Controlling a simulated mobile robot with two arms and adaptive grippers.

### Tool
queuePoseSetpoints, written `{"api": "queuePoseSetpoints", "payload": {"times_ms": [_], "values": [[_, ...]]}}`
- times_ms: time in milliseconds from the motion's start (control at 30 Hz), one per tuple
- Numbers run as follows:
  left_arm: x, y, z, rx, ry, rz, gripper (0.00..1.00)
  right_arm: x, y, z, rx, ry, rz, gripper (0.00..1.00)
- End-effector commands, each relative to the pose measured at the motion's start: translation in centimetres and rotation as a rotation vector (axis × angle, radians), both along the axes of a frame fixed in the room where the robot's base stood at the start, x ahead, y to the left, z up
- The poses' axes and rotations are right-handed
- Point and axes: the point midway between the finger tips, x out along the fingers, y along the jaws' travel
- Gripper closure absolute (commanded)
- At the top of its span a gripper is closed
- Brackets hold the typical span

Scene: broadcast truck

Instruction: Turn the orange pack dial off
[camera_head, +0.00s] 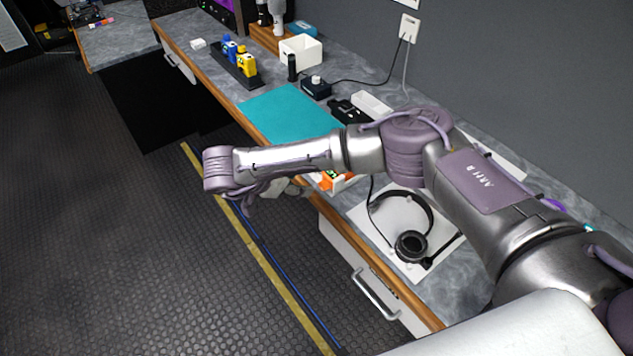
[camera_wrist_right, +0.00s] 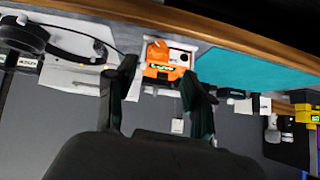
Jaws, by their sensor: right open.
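The orange pack (camera_head: 331,176) sits in a white holder on the counter, mostly hidden behind my right arm in the head view. In the right wrist view the orange pack (camera_wrist_right: 160,71) shows between and beyond my fingers, with a light panel and small dark round parts on it. I cannot tell which of these is the dial or how it is set. My right gripper (camera_wrist_right: 158,75) is open and empty, its two dark fingers spread on either side of the pack and apart from it. In the head view it is largely hidden under my forearm. My left gripper is not in view.
A headset (camera_head: 411,240) lies on a white sheet beside the pack. A teal mat (camera_head: 290,112) lies on its other side. Farther along stand a white box (camera_head: 301,52), a black knob box (camera_head: 315,87) and blue and yellow items (camera_head: 246,64). A drawer handle (camera_head: 374,296) juts out below the counter.

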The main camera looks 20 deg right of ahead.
Motion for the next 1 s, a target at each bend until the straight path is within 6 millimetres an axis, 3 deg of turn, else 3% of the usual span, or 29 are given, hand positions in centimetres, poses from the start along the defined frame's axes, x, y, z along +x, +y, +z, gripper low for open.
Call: {"api": "queuePoseSetpoints", "payload": {"times_ms": [133,400,867,1000], "values": [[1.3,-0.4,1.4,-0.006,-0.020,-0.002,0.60,0.9,-2.2,-2.1,0.000,0.004,-0.003,0.47],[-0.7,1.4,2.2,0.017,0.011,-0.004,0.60,2.3,-5.2,-5.6,0.000,0.003,-0.001,0.47],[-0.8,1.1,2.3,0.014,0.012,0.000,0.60,2.8,-6.2,-6.8,0.000,0.002,0.001,0.47],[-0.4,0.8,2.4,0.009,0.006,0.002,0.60,2.8,-6.1,-6.7,0.001,0.003,0.001,0.66]]}}
